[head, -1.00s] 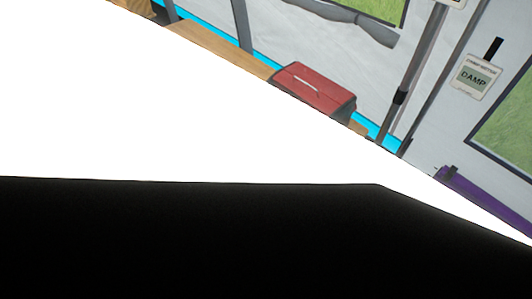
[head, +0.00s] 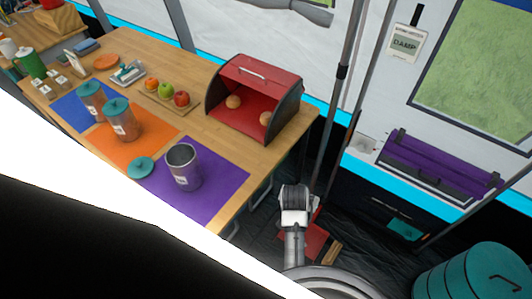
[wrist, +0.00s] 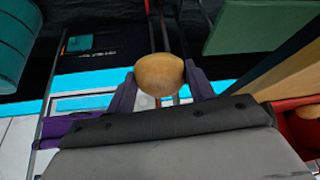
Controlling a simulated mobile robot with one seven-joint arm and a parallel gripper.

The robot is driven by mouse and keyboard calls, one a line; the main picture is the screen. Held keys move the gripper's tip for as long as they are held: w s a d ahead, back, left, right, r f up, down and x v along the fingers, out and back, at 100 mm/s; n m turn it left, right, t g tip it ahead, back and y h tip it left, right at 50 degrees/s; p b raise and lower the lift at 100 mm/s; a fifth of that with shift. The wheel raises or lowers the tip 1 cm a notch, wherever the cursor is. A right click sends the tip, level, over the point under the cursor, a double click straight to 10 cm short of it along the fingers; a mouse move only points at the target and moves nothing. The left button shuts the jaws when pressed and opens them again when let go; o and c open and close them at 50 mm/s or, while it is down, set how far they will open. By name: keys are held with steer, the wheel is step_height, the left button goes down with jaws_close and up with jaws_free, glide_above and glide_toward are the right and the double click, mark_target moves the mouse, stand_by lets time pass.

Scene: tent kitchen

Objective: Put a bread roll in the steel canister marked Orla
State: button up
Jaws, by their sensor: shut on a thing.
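My gripper (wrist: 161,82) is shut on a bread roll (wrist: 158,70), held between its two purple fingers in the wrist view. In the head view my arm shows right of the table, but the held roll cannot be made out. An open steel canister (head: 184,172) stands upright on a purple mat, apart from my arm. A teal lid (head: 140,168) lies left of it. Two more steel canisters, with teal lids on, stand on the orange mat (head: 121,122) and the blue mat (head: 92,101). The canister labels are too small to read.
A red bread bin (head: 256,76), open at the front with two rolls inside, stands at the table's right end. A tray of fruit (head: 153,98) is left of it. A teal drum (head: 474,276) stands at lower right. White and black areas block the head view's lower left.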

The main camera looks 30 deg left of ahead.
steer(key=w+d+f, duration=0.1)
steer(key=d+f, duration=0.3)
steer(key=d, duration=0.3)
steer(key=w+d+f+m, duration=0.1)
steer(key=w+d+f, duration=0.1)
steer(key=d+f, duration=0.2)
steer(key=d, duration=0.3)
steer(key=shift+w+h, duration=0.15)
steer(key=shift+h, duration=0.25)
steer(key=shift+d, duration=0.1)
